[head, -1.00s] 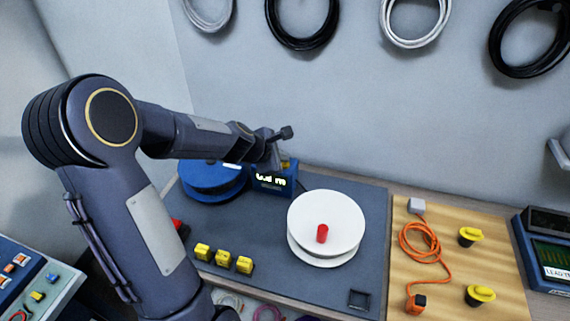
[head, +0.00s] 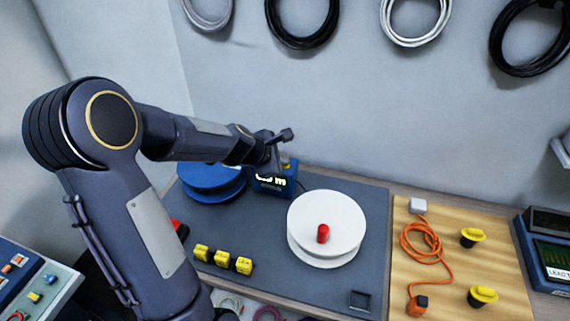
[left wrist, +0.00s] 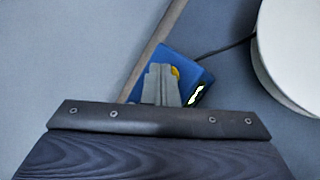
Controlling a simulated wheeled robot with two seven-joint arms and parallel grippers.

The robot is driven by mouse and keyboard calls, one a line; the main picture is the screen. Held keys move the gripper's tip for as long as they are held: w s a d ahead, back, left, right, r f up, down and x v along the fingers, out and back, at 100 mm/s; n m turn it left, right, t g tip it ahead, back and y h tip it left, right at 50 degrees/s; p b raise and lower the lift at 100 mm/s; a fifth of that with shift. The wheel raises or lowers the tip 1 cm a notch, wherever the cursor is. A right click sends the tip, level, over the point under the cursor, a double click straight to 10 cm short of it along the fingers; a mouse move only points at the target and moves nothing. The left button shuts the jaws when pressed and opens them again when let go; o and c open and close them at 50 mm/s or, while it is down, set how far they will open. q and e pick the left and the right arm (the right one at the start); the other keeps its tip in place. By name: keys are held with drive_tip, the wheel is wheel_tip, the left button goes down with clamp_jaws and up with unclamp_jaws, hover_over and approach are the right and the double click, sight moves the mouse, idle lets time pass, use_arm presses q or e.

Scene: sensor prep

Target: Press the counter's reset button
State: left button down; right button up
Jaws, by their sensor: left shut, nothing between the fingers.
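The counter is a small blue box (head: 264,186) with a lit display, at the back of the grey mat beside the blue reel. It also shows in the left wrist view (left wrist: 196,77). Its yellow button (left wrist: 175,71) is on the top face, partly hidden by my fingers. My left gripper (head: 279,172) is over the counter with its fingers pointing down, and it covers part of the display. In the left wrist view the shut, empty fingers (left wrist: 162,84) are just beside the yellow button. I cannot tell whether they touch it. My right gripper is not in view.
A blue reel (head: 208,184) stands left of the counter, and a white reel (head: 340,215) with a red peg is to its right. Several yellow blocks (head: 222,258) sit at the front. A dark cable (left wrist: 228,45) runs from the counter. The wall is close behind.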

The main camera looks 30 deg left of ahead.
use_arm(q)
drive_tip(key=shift+r, duration=0.1)
drive_tip(key=shift+r+p, duration=0.75)
drive_tip(key=shift+p, duration=0.05)
wheel_tip(320, 180, up, 5)
drive_tip(key=p, duration=0.5)
drive_tip(key=shift+r, duration=0.1)
idle(0.6)
